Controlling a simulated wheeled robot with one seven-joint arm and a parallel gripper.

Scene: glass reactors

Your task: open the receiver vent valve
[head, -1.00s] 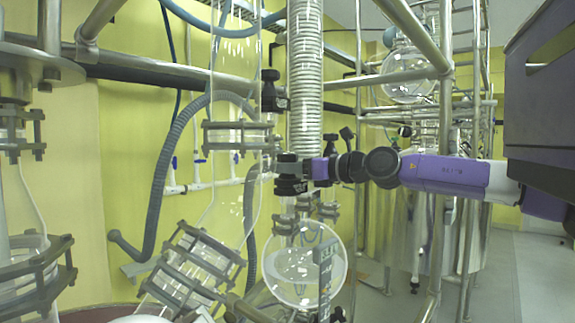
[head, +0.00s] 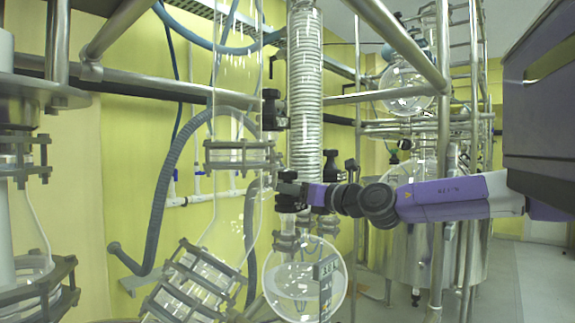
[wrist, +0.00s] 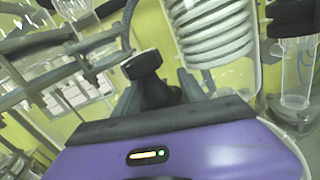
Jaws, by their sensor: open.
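A black valve knob (wrist: 143,66) on a thick black stem stands between the fingers of my gripper (wrist: 160,88) in the wrist view. The fingers are apart on either side of the stem; I cannot tell if either touches it. In the head view my gripper (head: 292,190) is at the black valve fitting (head: 290,203) above the round glass receiver flask (head: 304,283). The gripper partly hides this fitting. The flask holds some clear liquid and has a dark label on its front.
A coiled glass condenser (head: 305,90) rises just behind the gripper. Another black valve (head: 270,108) is up to its left, and another (head: 330,166) to its right. Steel pipes (head: 445,150) cross near my arm. A clamped glass column (head: 235,150) stands left.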

